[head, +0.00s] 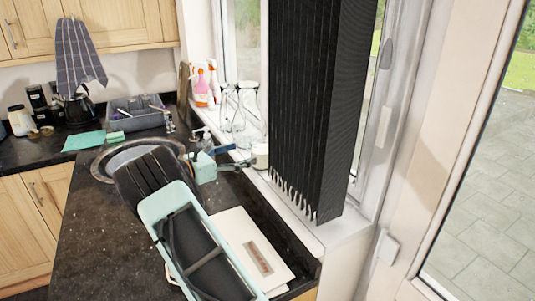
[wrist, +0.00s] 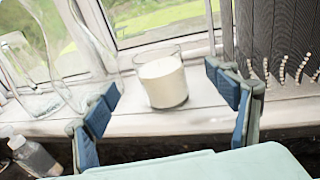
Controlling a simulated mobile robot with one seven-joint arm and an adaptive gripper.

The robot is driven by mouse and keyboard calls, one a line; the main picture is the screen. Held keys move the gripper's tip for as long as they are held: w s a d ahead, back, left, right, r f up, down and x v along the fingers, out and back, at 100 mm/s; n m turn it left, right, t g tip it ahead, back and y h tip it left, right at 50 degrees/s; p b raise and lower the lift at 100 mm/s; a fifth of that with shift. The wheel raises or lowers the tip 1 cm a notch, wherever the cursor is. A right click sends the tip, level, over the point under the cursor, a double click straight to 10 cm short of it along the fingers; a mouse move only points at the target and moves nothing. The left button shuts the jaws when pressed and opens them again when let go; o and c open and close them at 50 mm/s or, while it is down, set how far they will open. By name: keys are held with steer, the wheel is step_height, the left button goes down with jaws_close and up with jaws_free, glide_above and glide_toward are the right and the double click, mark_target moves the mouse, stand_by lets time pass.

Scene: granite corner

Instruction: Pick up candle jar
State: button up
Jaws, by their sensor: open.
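The candle jar (wrist: 163,84) is a clear glass with cream-white wax, standing upright on the white window sill (wrist: 140,124). In the head view the jar (head: 261,155) is a small cream shape at the sill, just beyond my gripper (head: 239,157). In the wrist view my gripper (wrist: 168,93) is open, with one blue-padded finger to the left of the jar and one to the right. The jar shows between them, farther away than the fingertips. Nothing is held. The jar's base is visible and no contact shows.
Clear glass bottles (head: 240,110) stand left of the jar, with spray bottles (head: 205,87) behind. A stacked dark blind (head: 318,110) rises close on the right. A small dispenser bottle (wrist: 32,156) is at lower left. A white board (head: 236,233) lies on the dark counter.

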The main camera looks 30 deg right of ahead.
mark_target(262, 142)
steer(key=d, duration=0.4)
steer(key=shift+w+f+p, duration=0.1)
steer(key=shift+w+p, duration=0.15)
steer(key=shift+p, duration=0.1)
steer(key=d+p, duration=0.1)
steer(key=d, duration=0.1)
steer(key=w+d, duration=0.1)
steer(key=d, duration=0.2)
steer(key=shift+w+d+p, duration=0.1)
steer(key=shift+d+p, duration=0.05)
steer(key=shift+p, duration=0.2)
steer(key=c, duration=1.4)
steer(key=shift+c, duration=1)
